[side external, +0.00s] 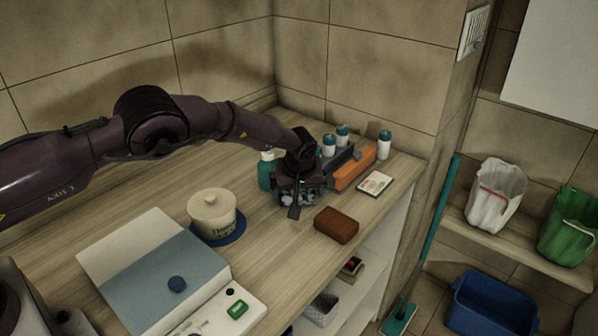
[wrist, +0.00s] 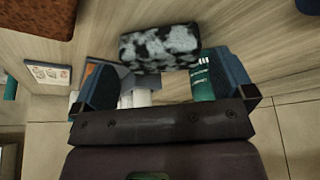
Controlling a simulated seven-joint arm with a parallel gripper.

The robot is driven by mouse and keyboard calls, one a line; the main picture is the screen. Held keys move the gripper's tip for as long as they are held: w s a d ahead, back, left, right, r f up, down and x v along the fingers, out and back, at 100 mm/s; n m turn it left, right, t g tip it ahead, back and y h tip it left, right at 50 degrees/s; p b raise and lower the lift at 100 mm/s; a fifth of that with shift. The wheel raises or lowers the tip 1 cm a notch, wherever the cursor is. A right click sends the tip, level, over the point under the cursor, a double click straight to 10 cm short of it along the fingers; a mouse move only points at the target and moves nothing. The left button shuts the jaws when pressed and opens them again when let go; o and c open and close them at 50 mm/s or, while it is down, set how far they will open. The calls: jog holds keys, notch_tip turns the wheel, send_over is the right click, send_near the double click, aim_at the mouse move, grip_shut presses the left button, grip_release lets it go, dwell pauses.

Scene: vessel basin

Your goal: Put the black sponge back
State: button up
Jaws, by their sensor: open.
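A black sponge mottled with pale patches (wrist: 160,48) lies on the wooden counter in the wrist view. In the side external view it is mostly hidden under my gripper (side external: 290,200). In the wrist view my gripper (wrist: 165,76) is open, one blue finger on each side, with the sponge at the fingertips. I cannot tell whether the fingers touch it. A grey-blue block (side external: 338,160) and an orange block (side external: 355,169) stand side by side just behind and to the right of my gripper. A brown sponge-like block (side external: 336,225) lies in front of it, to the right.
A green bottle (side external: 265,172) stands close behind my gripper. Teal-capped bottles (side external: 384,145) stand near the wall. A small picture card (side external: 375,184) lies right of the blocks. A lidded cream jar (side external: 212,214) stands left. The counter's front edge drops to shelves.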

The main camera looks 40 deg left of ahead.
jog(key=v, duration=0.9)
jog(key=s+a+r+m+h, duration=0.1)
jog(key=s+a+r+m, duration=0.15)
jog(key=s+r, duration=0.7)
jog(key=s+a+r+m+h, duration=0.15)
jog(key=s+a+r, duration=0.35)
jog(key=r, duration=0.7)
jog(key=s+r+m+t, duration=0.1)
jog(key=s+m, duration=0.4)
jog(key=s, duration=1.7)
jog(key=shift+s+d+r+t+h, duration=0.2)
jog(key=shift+s+t+h, duration=0.2)
jog(key=shift+t, duration=0.3)
